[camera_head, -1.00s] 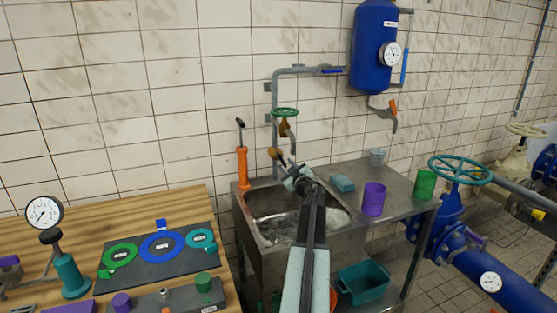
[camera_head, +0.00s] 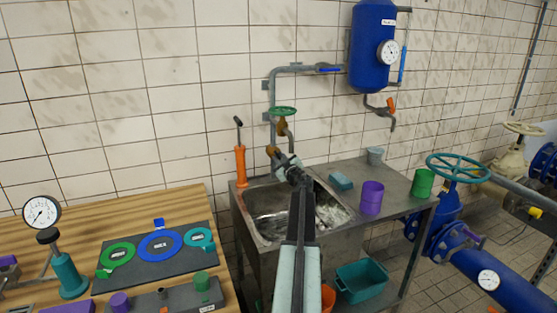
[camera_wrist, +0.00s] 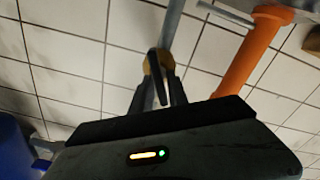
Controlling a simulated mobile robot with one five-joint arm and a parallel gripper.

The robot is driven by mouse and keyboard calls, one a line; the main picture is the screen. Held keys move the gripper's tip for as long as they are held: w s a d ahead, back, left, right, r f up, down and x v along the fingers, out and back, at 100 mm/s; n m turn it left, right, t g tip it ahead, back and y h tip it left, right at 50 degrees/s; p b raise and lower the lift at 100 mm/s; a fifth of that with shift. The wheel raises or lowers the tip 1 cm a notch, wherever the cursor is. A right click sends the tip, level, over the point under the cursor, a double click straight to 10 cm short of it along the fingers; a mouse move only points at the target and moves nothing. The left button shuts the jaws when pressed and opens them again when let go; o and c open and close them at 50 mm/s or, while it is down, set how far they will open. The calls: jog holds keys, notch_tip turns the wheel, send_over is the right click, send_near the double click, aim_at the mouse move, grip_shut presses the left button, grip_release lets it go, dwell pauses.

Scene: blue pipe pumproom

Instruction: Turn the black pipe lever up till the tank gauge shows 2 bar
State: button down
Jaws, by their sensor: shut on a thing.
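The black pipe lever (camera_wrist: 158,78) stands out in the wrist view, in front of a brass fitting (camera_wrist: 150,65) on the grey pipe. My gripper (camera_wrist: 158,88) has its two dark fingers on either side of the lever, shut on it. In the head view my gripper (camera_head: 277,158) is at the brass fitting (camera_head: 271,150) above the sink, and its fingers hide most of the lever. The blue tank (camera_head: 372,45) hangs on the wall at the upper right. Its round white gauge (camera_head: 388,52) faces me, but its reading is too small to tell.
An orange hand pump (camera_head: 240,166) stands left of the fitting, close to my gripper in the wrist view (camera_wrist: 250,50). A green valve wheel (camera_head: 284,110) is just above. The sink (camera_head: 262,213) lies below. A wooden bench (camera_head: 190,205) with another gauge (camera_head: 41,212) is at left.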

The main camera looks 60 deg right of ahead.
jog(key=shift+w+n, duration=0.2)
jog(key=shift+n, duration=0.1)
jog(key=shift+n, duration=1)
dwell(1.2)
jog(key=c, duration=1.5)
grip_release()
jog(key=v, duration=0.8)
jog(key=shift+d, duration=0.1)
